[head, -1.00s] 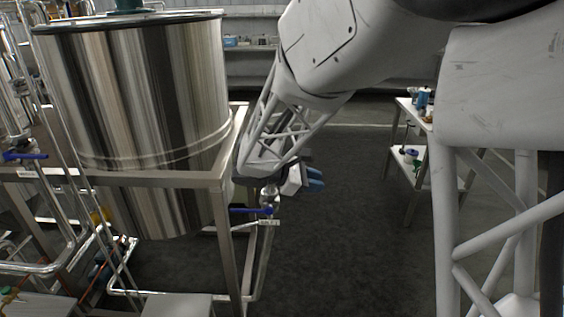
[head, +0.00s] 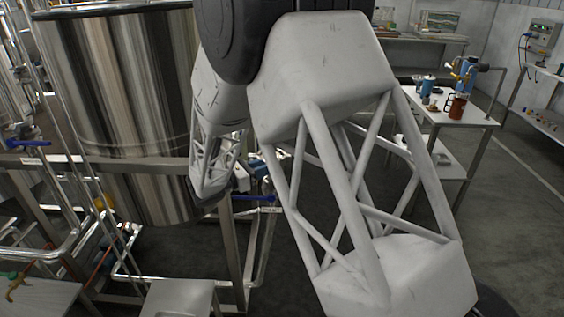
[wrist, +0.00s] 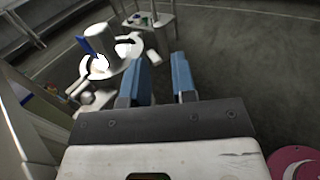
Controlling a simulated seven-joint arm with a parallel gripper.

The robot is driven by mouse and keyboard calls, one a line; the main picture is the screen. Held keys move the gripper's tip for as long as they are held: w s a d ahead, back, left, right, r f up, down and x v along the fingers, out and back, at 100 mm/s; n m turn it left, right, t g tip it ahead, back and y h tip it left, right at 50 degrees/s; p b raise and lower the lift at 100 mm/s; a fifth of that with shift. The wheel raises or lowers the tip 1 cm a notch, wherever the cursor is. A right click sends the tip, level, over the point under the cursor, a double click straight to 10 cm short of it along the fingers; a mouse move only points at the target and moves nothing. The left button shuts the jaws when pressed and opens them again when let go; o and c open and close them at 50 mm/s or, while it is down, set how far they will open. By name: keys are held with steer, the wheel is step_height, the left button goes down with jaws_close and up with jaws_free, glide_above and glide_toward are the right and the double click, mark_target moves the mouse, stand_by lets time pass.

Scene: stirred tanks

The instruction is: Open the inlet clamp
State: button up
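In the wrist view, a metal pipe fitting (wrist: 112,50) with a blue lever (wrist: 97,45) lies just left of my gripper's fingers. A bright ring-like part shows on the fitting; I cannot tell for sure whether it is the inlet clamp. In the head view, a blue valve lever (head: 252,198) sits on the pipe at the tank frame's right corner. In the head view, only a bit of my gripper (head: 259,169) shows behind my arm, just above the lever.
A steel tank (head: 120,90) stands in a metal frame at the left. My arm covers the middle of the head view. A white table (head: 478,119) with cups and small items stands at the right. Dark open floor (wrist: 240,70) lies right of my gripper in the wrist view.

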steer(key=shift+d, duration=0.1)
steer(key=shift+x, duration=3.8)
jaws_close()
